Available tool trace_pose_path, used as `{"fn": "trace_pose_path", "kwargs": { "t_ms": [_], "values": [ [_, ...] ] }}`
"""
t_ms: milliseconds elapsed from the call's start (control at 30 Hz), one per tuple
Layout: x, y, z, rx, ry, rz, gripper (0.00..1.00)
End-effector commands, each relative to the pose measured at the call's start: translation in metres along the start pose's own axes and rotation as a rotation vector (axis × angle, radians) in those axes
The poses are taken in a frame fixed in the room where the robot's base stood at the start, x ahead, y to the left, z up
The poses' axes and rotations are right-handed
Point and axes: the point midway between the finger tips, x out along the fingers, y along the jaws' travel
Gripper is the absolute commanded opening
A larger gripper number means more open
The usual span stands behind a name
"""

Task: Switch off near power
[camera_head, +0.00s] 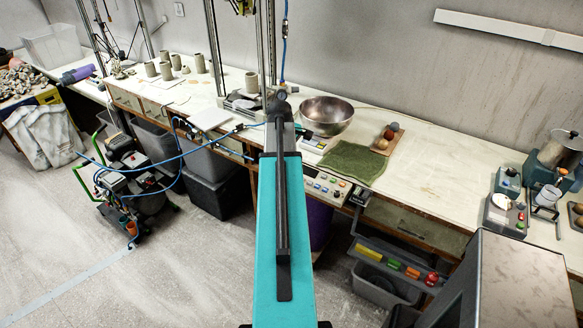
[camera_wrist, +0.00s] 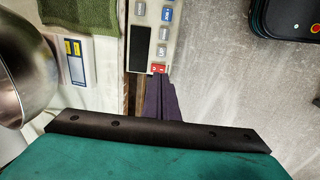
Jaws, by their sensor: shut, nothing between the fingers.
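A pale control panel (camera_head: 325,187) is on the bench's front edge, just right of my arm in the head view. In the wrist view the panel (camera_wrist: 142,22) shows blue and grey switches, a dark display and a red switch (camera_wrist: 158,69) at its lower end. I cannot tell the red switch's position or read its label. My teal arm reaches over the bench edge and covers part of the panel's surroundings. My gripper's fingers do not show in either view. The lower part of the wrist view is filled by a teal part of mine with a black bar.
A metal bowl (camera_head: 327,115) and a green cloth (camera_head: 352,162) lie behind the panel. A small box with yellow labels (camera_wrist: 76,60) is beside the bowl. A grey bin shelf (camera_head: 385,262) hangs below the bench at right. Bare bench top extends right of the cloth.

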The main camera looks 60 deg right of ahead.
Motion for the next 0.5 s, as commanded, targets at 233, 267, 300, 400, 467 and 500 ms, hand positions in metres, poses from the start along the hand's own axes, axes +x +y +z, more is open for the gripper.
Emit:
{"fn": "trace_pose_path", "kwargs": {
  "t_ms": [233, 267, 300, 400, 467, 500],
  "values": [
    [-0.023, 0.0, -0.001, -0.001, 0.002, 0.002, 0.0],
    [-0.026, 0.0, -0.001, -0.001, 0.002, 0.003, 0.0],
    [-0.03, -0.001, -0.001, -0.001, 0.002, 0.003, 0.0],
    [-0.04, -0.001, -0.001, -0.001, 0.002, 0.003, 0.0],
    [-0.046, -0.001, -0.001, -0.001, 0.002, 0.003, 0.0],
    [-0.05, -0.001, -0.001, -0.001, 0.002, 0.002, 0.0]
  ]
}}
